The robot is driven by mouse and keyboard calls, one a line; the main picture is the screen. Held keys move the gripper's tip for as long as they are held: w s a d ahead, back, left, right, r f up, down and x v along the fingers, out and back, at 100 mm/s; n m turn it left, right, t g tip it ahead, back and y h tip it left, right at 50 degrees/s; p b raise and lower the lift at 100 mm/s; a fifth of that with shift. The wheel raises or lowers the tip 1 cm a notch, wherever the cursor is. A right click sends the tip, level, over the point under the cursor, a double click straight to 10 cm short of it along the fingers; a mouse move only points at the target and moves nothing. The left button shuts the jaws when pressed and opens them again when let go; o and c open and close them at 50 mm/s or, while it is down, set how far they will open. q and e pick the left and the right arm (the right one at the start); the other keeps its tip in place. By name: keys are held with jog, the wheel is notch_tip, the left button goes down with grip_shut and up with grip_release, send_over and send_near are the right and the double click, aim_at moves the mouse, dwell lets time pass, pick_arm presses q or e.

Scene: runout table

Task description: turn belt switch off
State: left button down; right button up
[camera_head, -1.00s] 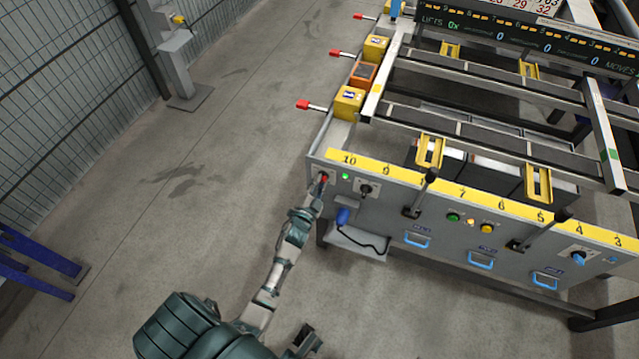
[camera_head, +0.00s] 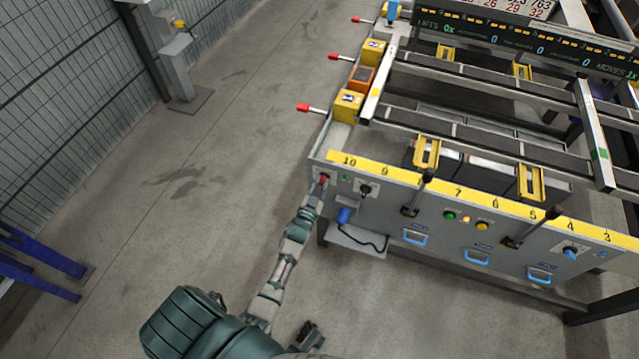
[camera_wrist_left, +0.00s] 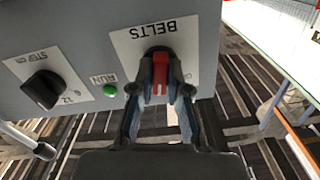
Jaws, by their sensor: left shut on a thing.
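The red belt switch (camera_wrist_left: 160,78) sits under the label BELTS on the grey front panel (camera_wrist_left: 90,25). In the head view the red switch (camera_head: 324,178) is at the panel's left end, near number 10. My left gripper (camera_wrist_left: 160,90) is shut on the red handle, with one finger on each side. The handle stands along the picture's vertical in the wrist view; part of its surround is hidden by the fingers. My left gripper (camera_head: 321,186) reaches the panel in the head view. My right gripper (camera_head: 308,335) is low in the head view, away from the panel; its opening is unclear.
A green RUN lamp (camera_wrist_left: 110,90) and a black STEP knob (camera_wrist_left: 42,90) are beside the switch. Black levers (camera_head: 418,192), buttons and blue handles (camera_head: 415,238) line the panel. Red-tipped levers (camera_head: 308,108) stick out left of the table.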

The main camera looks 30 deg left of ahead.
pick_arm(q)
jog(key=n, duration=0.2)
jog(key=n+p, duration=0.2)
jog(key=n, duration=0.1)
jog(key=shift+s+f+n, duration=0.1)
jog(key=shift+f+n, duration=0.2)
jog(key=shift+f, duration=0.05)
jog(key=shift+d+f+n+p, duration=0.15)
jog(key=shift+n+p, duration=0.25)
jog(key=shift+n, duration=2.5)
pick_arm(e)
jog(key=s+x, duration=0.1)
jog(key=x, duration=0.7)
jog(key=shift+s+f, duration=0.3)
jog(key=shift+f, duration=0.25)
jog(key=shift+a, duration=0.1)
pick_arm(q)
jog(key=c, duration=1.1)
grip_release()
jog(key=shift+c, duration=0.2)
jog(key=shift+r, duration=0.2)
